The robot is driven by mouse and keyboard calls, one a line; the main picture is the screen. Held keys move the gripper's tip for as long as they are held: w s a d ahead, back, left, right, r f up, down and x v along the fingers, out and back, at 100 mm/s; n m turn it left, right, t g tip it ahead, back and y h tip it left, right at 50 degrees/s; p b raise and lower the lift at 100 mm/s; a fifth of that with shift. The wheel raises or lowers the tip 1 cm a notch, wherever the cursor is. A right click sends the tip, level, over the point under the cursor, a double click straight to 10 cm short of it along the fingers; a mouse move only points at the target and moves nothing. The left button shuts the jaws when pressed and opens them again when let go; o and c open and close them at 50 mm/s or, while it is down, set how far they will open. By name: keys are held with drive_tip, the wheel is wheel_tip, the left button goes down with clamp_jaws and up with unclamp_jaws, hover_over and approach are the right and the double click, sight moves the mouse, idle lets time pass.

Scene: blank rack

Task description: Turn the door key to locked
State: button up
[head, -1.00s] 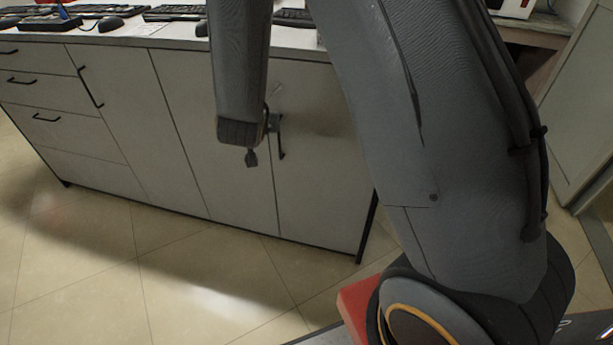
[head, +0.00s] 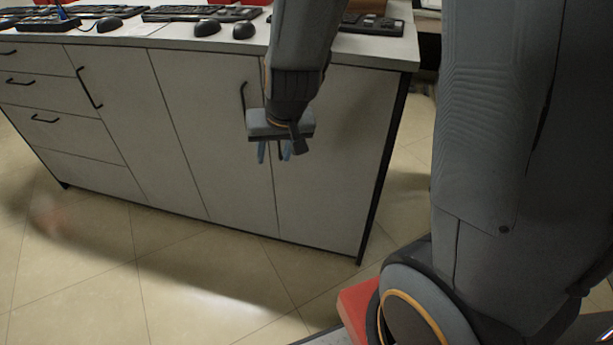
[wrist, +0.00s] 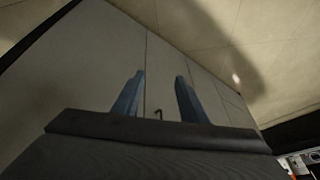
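My gripper (head: 274,152) hangs pointing down in front of the pale cabinet doors, near the seam between the two right-hand doors. In the wrist view its two blue fingers (wrist: 160,82) are apart with nothing held between them. The left door of this pair (head: 205,125) is shut. A black bar handle (head: 243,96) shows just above and left of my gripper, its lower part hidden. A small dark handle end (wrist: 158,114) shows between the finger bases in the wrist view. I cannot make out a key or keyhole; my gripper covers part of the seam.
The worktop (head: 140,36) above holds keyboards (head: 200,13) and several black mice (head: 243,30). Drawers (head: 40,90) are at the left. The tiled floor (head: 180,290) in front of the cabinet is clear.

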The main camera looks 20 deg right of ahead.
drive_tip(key=s+d+r+n+g, duration=0.1)
drive_tip(key=s+d+g, duration=0.2)
drive_tip(key=s, duration=0.8)
drive_tip(key=shift+d+g, duration=0.3)
drive_tip(key=shift+d, duration=0.1)
drive_tip(key=shift+c, duration=1)
drive_tip(key=w+a+m+t, duration=0.1)
drive_tip(key=w, duration=0.2)
drive_tip(key=w+a+f+t, duration=0.1)
drive_tip(key=w, duration=0.3)
drive_tip(key=w+a+m+t, duration=0.1)
drive_tip(key=w+a, duration=0.1)
drive_tip(key=w, duration=0.2)
drive_tip(key=shift+a+f+m+t+b, duration=0.1)
drive_tip(key=shift+f+m+t+b, duration=0.2)
drive_tip(key=shift+t+b, duration=0.1)
drive_tip(key=shift+c, duration=1.2)
drive_tip(key=w+a+m+t+h, duration=0.15)
drive_tip(key=w+m+t, duration=0.25)
drive_tip(key=w, duration=0.7)
drive_tip(key=w+d+r+m+t+h, duration=0.4)
drive_tip(key=w+d+m+t+h, duration=0.1)
drive_tip(key=w+d+m+h, duration=0.2)
drive_tip(key=shift+w+d+r+m+t+h, duration=0.3)
drive_tip(key=shift+w+d+m+h, duration=0.15)
drive_tip(key=shift+w+h, duration=0.95)
